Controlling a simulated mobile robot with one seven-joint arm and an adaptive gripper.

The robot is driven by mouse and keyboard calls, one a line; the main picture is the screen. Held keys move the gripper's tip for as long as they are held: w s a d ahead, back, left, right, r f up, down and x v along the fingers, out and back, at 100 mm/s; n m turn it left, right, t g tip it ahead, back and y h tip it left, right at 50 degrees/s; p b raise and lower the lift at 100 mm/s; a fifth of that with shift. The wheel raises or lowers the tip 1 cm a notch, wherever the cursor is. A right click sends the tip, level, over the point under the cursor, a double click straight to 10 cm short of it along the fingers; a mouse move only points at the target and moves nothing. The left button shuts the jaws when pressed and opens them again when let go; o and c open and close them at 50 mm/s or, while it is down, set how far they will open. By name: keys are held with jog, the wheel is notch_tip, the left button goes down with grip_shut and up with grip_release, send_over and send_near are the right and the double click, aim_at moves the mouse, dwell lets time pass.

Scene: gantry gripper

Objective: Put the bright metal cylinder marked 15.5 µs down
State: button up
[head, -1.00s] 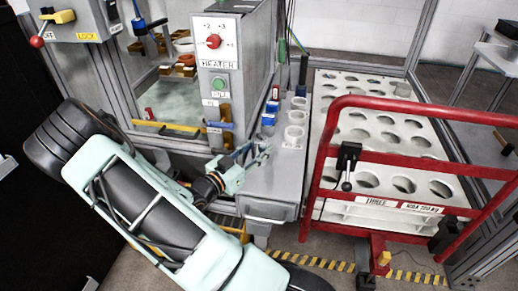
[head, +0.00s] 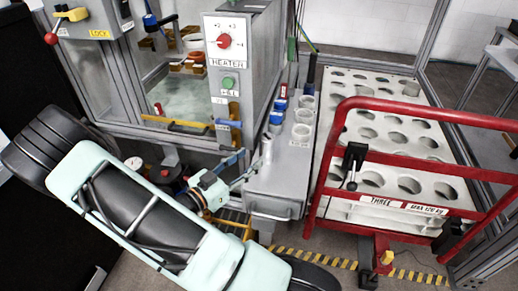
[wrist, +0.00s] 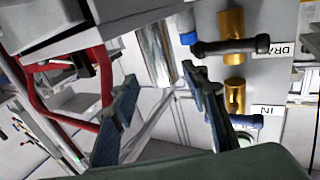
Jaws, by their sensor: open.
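The bright metal cylinder (head: 267,149) stands upright on the grey bench (head: 272,190), near its left edge, in the head view. It also shows in the wrist view (wrist: 156,52), shiny, beyond the fingertips; its marking is not readable. My gripper (head: 242,171) is open and empty, just left of and in front of the cylinder. In the wrist view my gripper's blue fingers (wrist: 162,80) are spread apart, with the cylinder ahead of the gap and apart from the palm. Whether a fingertip touches it I cannot tell.
White ring-shaped holders (head: 302,132) and blue-capped items (head: 276,118) stand on the bench right of and behind the cylinder. The heater cabinet (head: 226,60) rises at the left. A red-railed cart (head: 400,160) with a holed top stands close on the right.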

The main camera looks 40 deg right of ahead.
jog(key=shift+v, duration=1.6)
